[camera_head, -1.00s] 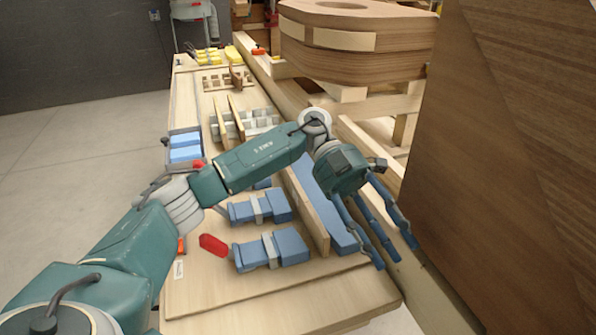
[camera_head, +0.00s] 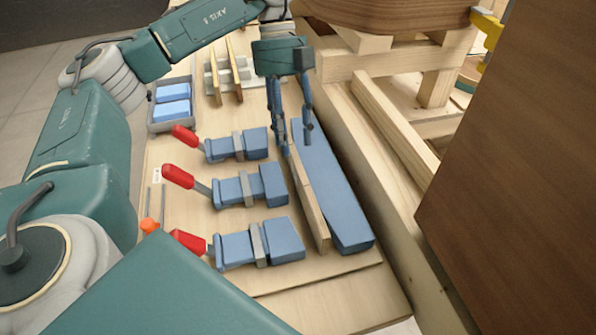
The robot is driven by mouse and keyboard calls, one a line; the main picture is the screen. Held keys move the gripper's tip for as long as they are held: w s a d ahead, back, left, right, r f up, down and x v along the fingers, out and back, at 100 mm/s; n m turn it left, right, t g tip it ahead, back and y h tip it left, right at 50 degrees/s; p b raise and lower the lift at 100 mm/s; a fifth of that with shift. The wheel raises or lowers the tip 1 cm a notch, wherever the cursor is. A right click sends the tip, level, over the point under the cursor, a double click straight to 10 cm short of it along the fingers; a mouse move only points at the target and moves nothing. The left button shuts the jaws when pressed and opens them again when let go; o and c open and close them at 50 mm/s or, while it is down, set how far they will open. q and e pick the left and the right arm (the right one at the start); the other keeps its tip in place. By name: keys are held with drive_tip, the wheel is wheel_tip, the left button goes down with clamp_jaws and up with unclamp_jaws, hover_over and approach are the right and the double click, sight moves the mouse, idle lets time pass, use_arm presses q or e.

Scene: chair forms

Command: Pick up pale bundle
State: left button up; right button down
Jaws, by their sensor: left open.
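A pale wooden bundle (camera_head: 309,203), long and thin, stands on edge on the bench, along the left side of a long blue block (camera_head: 340,200). My left gripper (camera_head: 296,145) is open and points down at the far end of the bundle. One finger shows on the left of that end and another on the right, over the blue block. I cannot tell whether the fingers touch the bundle. My right gripper is out of view.
Several blue clamps with red handles, one of them here (camera_head: 250,187), lie left of the bundle. A grey tray (camera_head: 152,118) with light blue blocks and a slatted rack (camera_head: 213,82) are farther back. A brown panel (camera_head: 520,180) stands close on the right.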

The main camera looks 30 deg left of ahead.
sight(295, 163)
use_arm(q)
drive_tip(key=p+x, duration=0.1)
drive_tip(key=x, duration=0.3)
drive_tip(key=shift+s+d+f+p, duration=0.1)
drive_tip(key=shift+s+d+p, duration=0.05)
drive_tip(key=shift+d+p, duration=0.2)
drive_tip(key=shift+f, duration=0.35)
drive_tip(key=shift+d, duration=0.1)
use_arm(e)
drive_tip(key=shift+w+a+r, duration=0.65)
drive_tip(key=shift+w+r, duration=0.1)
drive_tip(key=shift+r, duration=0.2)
use_arm(q)
drive_tip(key=shift+f, duration=0.2)
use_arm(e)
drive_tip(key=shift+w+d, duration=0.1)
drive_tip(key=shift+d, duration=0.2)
use_arm(q)
clamp_jaws()
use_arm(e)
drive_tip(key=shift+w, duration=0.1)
